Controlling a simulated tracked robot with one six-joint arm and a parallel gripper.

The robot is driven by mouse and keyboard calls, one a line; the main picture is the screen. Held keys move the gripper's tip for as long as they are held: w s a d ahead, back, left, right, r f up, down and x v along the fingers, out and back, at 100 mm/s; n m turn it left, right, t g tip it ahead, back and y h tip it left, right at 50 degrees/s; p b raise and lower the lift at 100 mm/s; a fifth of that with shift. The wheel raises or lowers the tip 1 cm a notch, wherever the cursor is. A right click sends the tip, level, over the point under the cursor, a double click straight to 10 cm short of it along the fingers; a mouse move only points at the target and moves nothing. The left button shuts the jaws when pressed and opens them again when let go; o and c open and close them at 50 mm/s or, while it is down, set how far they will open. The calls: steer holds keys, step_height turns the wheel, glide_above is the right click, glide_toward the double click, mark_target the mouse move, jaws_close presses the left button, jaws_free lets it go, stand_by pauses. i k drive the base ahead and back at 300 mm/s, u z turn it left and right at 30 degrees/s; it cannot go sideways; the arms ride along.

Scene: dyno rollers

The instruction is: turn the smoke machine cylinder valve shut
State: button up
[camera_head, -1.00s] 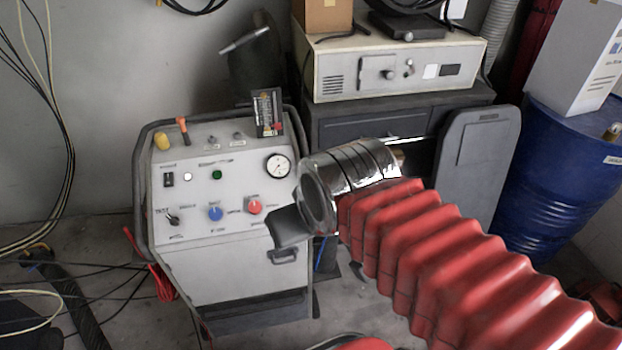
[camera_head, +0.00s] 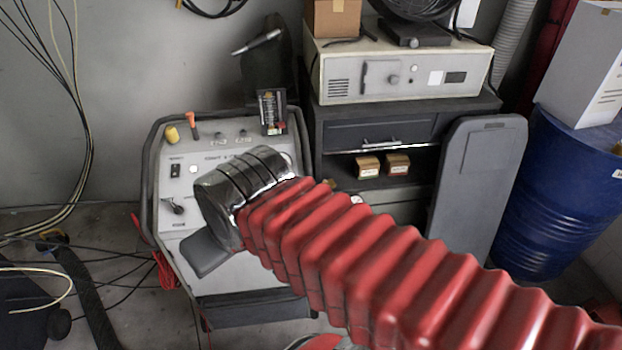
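The smoke machine (camera_head: 226,284), a light grey cabinet with a sloped control panel, stands left of centre. A dark upright shape (camera_head: 266,82), which may be its cylinder, stands behind it against the wall. A pale metal bar (camera_head: 257,42) sticks out from its top toward the left; I cannot tell whether it is the valve handle. My gripper (camera_head: 207,253) is over the panel, in front of and below that bar. One dark flat finger shows; its opening and anything between the fingers are hidden.
An orange-tipped lever (camera_head: 192,125) and a yellow knob (camera_head: 172,134) stand on the machine's top edge. A dark cabinet (camera_head: 375,135) with a beige device (camera_head: 402,72) is to the right, then a blue drum (camera_head: 550,200). Cables (camera_head: 75,110) hang at left.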

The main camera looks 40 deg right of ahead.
mark_target(330, 181)
steer(key=u, duration=1.2)
steer(key=k, duration=0.85)
steer(key=z, duration=1.55)
steer(key=i, duration=0.45)
steer(key=u, duration=0.05)
